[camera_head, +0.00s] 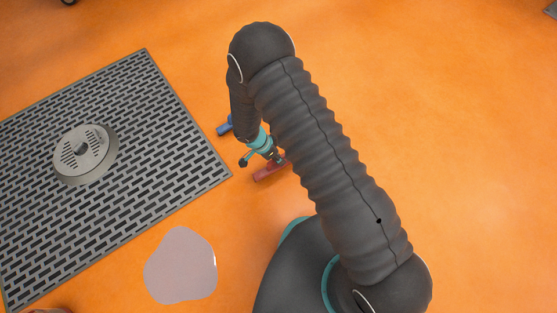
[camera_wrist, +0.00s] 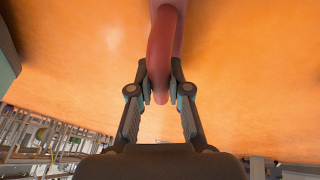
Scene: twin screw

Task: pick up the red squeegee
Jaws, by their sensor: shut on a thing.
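The red squeegee (camera_head: 268,172) shows in the head view as a short red piece just below my wrist, beside the right corner of the grey grating; my arm hides the rest of it. In the wrist view its smooth red handle (camera_wrist: 163,45) runs down from the top edge between my fingers. My gripper (camera_wrist: 160,92) is shut on this handle, one finger on each side. In the head view my gripper (camera_head: 279,158) is small and partly covered by my arm. I cannot tell whether the squeegee touches the floor.
A grey metal grating (camera_head: 150,75) lies on the orange floor at left, with a round metal drain cover (camera_head: 85,153) on it. A pale puddle-like patch (camera_head: 182,266) lies below it. A small blue thing (camera_head: 224,128) shows left of my wrist. The floor at right is clear.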

